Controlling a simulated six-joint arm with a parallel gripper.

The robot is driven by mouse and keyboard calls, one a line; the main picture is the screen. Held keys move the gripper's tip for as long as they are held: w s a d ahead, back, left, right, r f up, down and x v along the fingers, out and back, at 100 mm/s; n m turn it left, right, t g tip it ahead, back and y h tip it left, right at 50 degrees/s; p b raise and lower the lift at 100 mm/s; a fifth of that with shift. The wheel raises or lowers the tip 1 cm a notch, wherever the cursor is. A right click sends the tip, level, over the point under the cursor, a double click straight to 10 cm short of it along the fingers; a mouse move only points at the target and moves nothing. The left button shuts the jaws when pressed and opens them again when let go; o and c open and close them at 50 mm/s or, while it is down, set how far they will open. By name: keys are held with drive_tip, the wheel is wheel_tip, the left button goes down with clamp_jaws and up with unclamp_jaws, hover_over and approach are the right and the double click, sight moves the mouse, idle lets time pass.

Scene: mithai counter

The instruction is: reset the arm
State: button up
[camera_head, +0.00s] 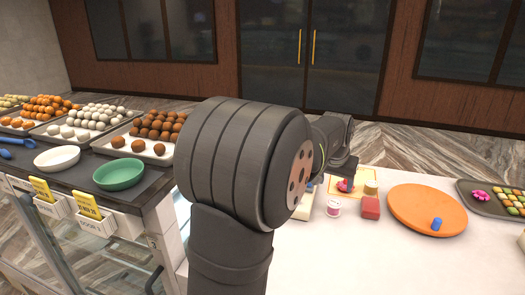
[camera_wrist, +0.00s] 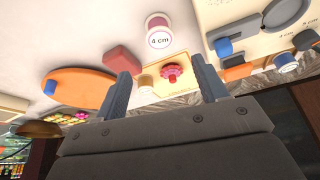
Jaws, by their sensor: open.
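My gripper (camera_head: 344,171) is at the far end of my arm, over the white counter (camera_head: 330,262). In the wrist view my gripper (camera_wrist: 161,72) shows two blue-grey fingers spread wide apart with nothing held between them. In the head view the pink piece (camera_head: 345,186) shows just below my gripper; I cannot tell the exact gap. My arm hides part of the counter's middle.
An orange disc (camera_head: 405,204) bears a blue cylinder (camera_head: 436,224). A sweets tray (camera_head: 466,190) lies right. A green bowl (camera_head: 118,174) stands left.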

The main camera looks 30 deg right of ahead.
sight(335, 202)
drive_tip(key=x, duration=1.1)
drive_tip(key=shift+f, duration=0.15)
drive_tip(key=shift+w+d, duration=0.1)
drive_tip(key=shift+w, duration=0.05)
drive_tip(key=shift+r, duration=1.85)
drive_tip(key=shift+f, duration=0.1)
